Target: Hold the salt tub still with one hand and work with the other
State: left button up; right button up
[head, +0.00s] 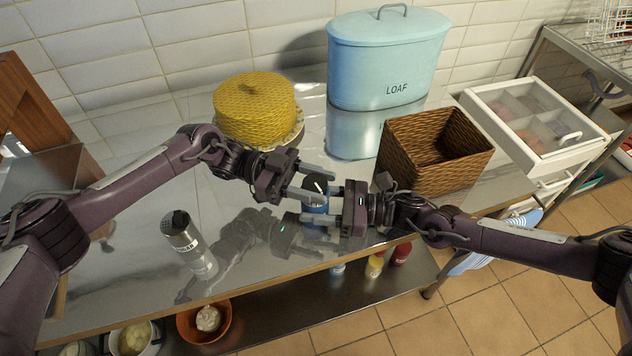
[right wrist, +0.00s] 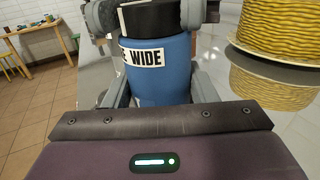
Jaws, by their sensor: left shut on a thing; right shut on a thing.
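The salt tub (head: 316,208) is a small blue cylinder with a dark lid, mostly hidden between my two grippers in the head view. In the right wrist view its blue body (right wrist: 160,84) fills the middle, with a white label partly reading "E WIDE" and a black lid (right wrist: 150,18) above. My right gripper (head: 325,206) is shut on the body, one finger on each side. My left gripper (head: 312,184) is shut on the lid at the top; its grey fingers show on both sides of the lid in the right wrist view. The tub looks upright.
On the steel counter are a yellow woven cover (head: 255,108), a blue loaf bin (head: 386,65), a wicker basket (head: 432,172), a white compartment box (head: 474,103) and a steel shaker (head: 187,243). A lower shelf holds bowls and bottles. The counter's front edge is near the grippers.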

aim_at(315, 183)
pick_arm(q)
jog(key=m+g, duration=0.1)
jog(key=m+g+y, duration=0.1)
jog(key=g, duration=0.1)
jog(key=shift+s+d+y, duration=0.1)
jog(key=shift+d+y, duration=0.1)
jog(key=shift+y, duration=0.1)
jog(key=shift+a+m+g+y, duration=0.1)
jog(key=shift+m+g+y, duration=2.15)
jog(key=shift+g, duration=0.45)
jog(key=shift+m, duration=0.25)
jog(key=shift+a+y, duration=0.1)
jog(key=shift+y, duration=0.45)
jog(key=o, duration=1)
jog(key=shift+a, duration=0.1)
notch_tip(315, 183, up, 10)
